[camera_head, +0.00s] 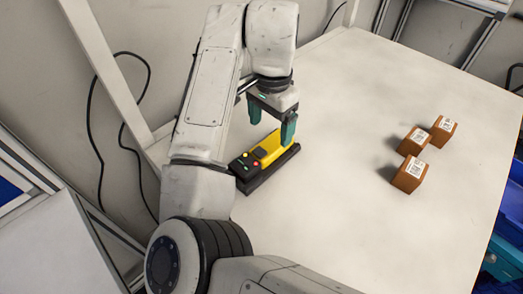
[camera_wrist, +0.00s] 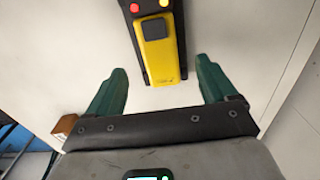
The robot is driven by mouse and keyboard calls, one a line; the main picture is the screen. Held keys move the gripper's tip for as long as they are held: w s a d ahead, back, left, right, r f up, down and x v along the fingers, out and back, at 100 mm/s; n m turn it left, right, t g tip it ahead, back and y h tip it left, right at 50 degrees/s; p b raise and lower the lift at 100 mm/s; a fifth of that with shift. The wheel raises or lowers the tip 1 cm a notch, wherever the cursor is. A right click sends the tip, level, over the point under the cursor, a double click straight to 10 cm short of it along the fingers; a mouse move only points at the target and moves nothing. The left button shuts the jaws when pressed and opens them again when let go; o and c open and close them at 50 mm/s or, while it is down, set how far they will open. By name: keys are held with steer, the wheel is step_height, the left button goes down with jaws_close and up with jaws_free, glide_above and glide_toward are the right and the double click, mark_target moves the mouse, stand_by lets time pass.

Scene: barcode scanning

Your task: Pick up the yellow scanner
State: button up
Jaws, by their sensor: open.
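The yellow scanner (camera_head: 268,147) lies on a black base (camera_head: 271,175) at the left part of the table. In the wrist view the scanner (camera_wrist: 160,58) shows at the top centre, with a red and a yellow button on the black part above it. My gripper (camera_head: 272,123) is open and empty, pointing down above the scanner. In the wrist view its two green fingers (camera_wrist: 158,80) stand apart, to the left and right of the scanner's near end, not visibly touching it. The exact height above the scanner is hard to tell.
Three brown boxes (camera_head: 410,175) with white labels stand on the right of the white table (camera_head: 350,235). The table between them and the scanner is clear. A wall with a black cable (camera_head: 93,125) is behind on the left. Blue bins (camera_head: 507,258) are at the right edge.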

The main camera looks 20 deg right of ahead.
mark_target(271, 145)
steer(key=shift+d+f+p, duration=0.1)
steer(key=shift+f+p, duration=0.4)
steer(key=shift+f, duration=2.85)
steer(key=shift+c, duration=0.3)
steer(key=c, duration=1.2)
steer(key=shift+o, duration=0.2)
steer(key=shift+r, duration=0.2)
